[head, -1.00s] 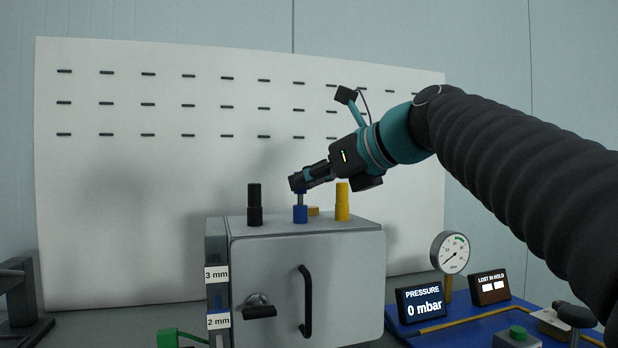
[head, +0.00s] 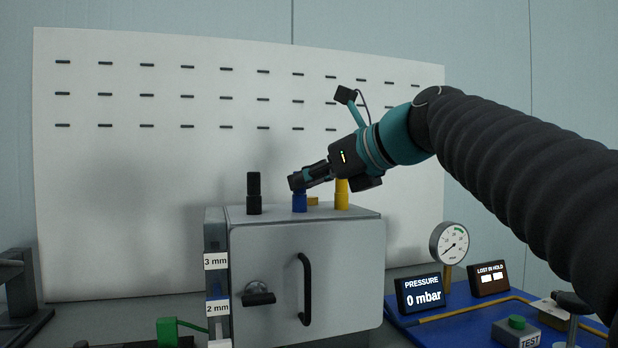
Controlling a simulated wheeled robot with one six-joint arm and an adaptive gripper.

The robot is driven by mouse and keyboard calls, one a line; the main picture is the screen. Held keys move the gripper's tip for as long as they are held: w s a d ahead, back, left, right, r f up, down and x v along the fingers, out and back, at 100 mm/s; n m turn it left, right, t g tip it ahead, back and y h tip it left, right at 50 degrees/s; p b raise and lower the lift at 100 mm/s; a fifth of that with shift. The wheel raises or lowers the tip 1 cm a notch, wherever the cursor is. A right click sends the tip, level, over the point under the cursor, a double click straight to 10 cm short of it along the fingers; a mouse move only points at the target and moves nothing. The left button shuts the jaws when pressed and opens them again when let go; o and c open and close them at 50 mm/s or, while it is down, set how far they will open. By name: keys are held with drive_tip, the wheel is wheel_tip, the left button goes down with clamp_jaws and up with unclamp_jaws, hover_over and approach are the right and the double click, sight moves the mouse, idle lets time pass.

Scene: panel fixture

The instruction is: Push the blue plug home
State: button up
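The blue plug's lower blue part (head: 300,203) stands upright on top of a grey cabinet (head: 345,255). The plug's upper part is hidden behind my fingertips. My gripper (head: 298,182) reaches in from the right and appears shut on the plug's upper part, directly above the blue collar. No thin stem shows between the fingertips and the blue part.
A black plug (head: 254,193) stands to the left and a yellow one (head: 341,196) close to the right, partly behind my gripper. The pressure display (head: 424,295) reads 0 mbar; a gauge (head: 449,244) stands nearby.

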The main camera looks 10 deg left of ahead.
drive_tip(key=o, duration=0.5)
drive_tip(key=v, duration=1.2)
